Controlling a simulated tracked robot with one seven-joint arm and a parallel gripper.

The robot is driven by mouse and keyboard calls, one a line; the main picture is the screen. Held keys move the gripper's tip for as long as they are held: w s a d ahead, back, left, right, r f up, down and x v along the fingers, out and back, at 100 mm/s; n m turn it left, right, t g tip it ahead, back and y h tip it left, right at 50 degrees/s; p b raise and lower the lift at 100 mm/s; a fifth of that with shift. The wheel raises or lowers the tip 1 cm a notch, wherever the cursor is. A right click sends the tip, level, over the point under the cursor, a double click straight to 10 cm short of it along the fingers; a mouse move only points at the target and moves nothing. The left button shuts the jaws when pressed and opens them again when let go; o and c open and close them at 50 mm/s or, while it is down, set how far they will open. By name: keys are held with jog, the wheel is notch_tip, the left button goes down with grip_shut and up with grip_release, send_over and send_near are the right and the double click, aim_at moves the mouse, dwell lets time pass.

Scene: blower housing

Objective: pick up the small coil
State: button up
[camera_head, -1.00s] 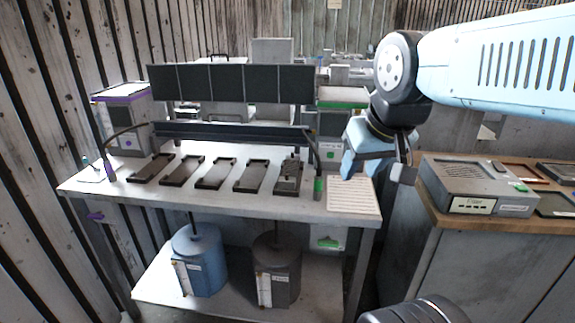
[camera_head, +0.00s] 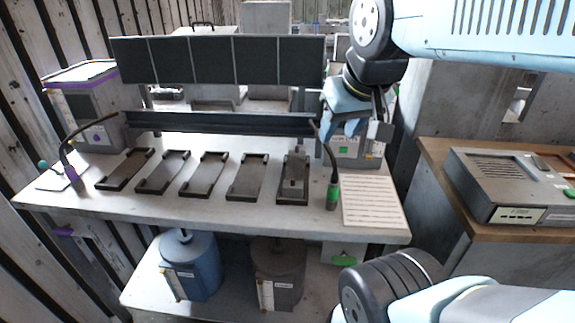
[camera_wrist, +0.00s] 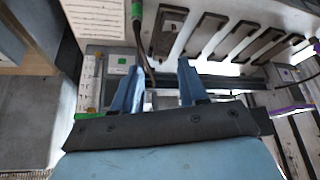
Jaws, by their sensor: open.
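Several dark shallow trays lie in a row on the workbench (camera_head: 215,213). The rightmost tray (camera_head: 292,197) holds a small dark part near its middle; I cannot tell at this size whether it is the small coil. This tray also shows at the top of the wrist view (camera_wrist: 170,32). My gripper (camera_head: 341,128) is above the back right of the bench, to the right of and higher than that tray. In the wrist view its two blue fingers (camera_wrist: 160,66) are apart with nothing between them.
A dark panel screen (camera_head: 215,61) and a dark rail (camera_head: 220,123) stand behind the trays. A bent lamp with a green base (camera_head: 332,196) stands right of the trays, beside a lined sheet (camera_head: 372,202). A grey device (camera_head: 500,185) sits on the right-hand counter.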

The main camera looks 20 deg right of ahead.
jog(key=shift+o, duration=0.4)
jog(key=shift+o, duration=0.9)
jog(key=shift+w, duration=0.1)
jog(key=shift+o, duration=0.7)
jog(key=shift+w, duration=0.3)
jog(key=o, duration=0.5)
jog(key=w+f+g, duration=0.1)
jog(key=w, duration=0.2)
jog(key=w+m+g, duration=0.1)
jog(key=w, duration=0.3)
jog(key=w+f+m, duration=0.1)
jog(key=w, duration=0.2)
jog(key=shift+w+a+f+g, duration=0.25)
jog(key=shift+a+f+g, duration=0.1)
jog(key=shift+g, duration=0.05)
jog(key=m+g, duration=0.3)
send_over(295, 167)
notch_tip(295, 167, down, 9)
jog(key=shift+n, duration=0.3)
jog(key=f, duration=0.8)
jog(key=shift+s+a+f, duration=0.15)
jog(key=shift+s+f, duration=0.05)
jog(key=shift+s, duration=0.1)
jog(key=shift+w+f, duration=0.2)
jog(key=shift+f, duration=2.4)
